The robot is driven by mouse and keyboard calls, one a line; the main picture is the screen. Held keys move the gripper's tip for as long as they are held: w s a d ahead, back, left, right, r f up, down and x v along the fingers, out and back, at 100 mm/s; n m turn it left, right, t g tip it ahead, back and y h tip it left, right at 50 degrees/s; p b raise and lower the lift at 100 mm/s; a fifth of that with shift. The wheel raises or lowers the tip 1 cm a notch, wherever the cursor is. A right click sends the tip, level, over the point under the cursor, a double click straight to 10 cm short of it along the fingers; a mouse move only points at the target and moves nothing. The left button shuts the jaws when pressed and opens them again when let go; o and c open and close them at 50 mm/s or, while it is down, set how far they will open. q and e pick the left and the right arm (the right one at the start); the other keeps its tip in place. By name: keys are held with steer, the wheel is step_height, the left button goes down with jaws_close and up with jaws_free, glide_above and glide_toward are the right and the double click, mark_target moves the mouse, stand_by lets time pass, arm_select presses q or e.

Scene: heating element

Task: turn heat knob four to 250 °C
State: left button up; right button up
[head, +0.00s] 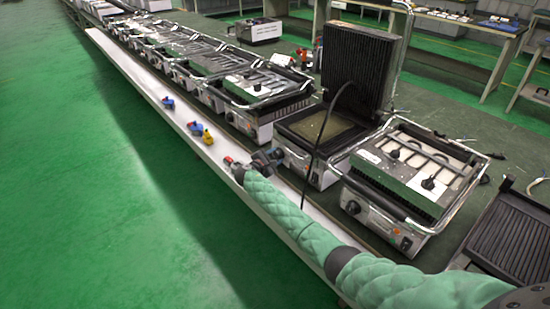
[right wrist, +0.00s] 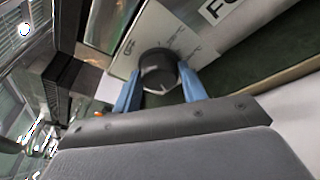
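A black heat knob (right wrist: 158,70) sits on the white front panel (right wrist: 190,40) of a contact grill in the right wrist view. My right gripper (head: 262,161) is at the front of the grill with the raised ribbed lid (head: 358,65) in the head view. In the right wrist view its two blue fingers (right wrist: 160,88) lie along both sides of the knob and appear to touch it. A pale mark shows on the knob's lower edge. The temperature scale is too blurred to read. My left gripper is not in view.
Several more grills (head: 185,48) stand in a row along the green-topped bench. Another grill (head: 412,175) with loose parts on top stands right of the open one. Small blue and yellow parts (head: 207,137) lie on the bench's pale front ledge (head: 180,120). A black cable hangs in front of the open grill.

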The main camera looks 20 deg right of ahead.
steer(key=o, duration=0.4)
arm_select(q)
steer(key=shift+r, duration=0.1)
arm_select(e)
steer(key=shift+a, duration=0.1)
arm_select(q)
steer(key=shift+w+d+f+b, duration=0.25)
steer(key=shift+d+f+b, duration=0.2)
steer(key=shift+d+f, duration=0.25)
arm_select(e)
steer(key=shift+v, duration=3.85)
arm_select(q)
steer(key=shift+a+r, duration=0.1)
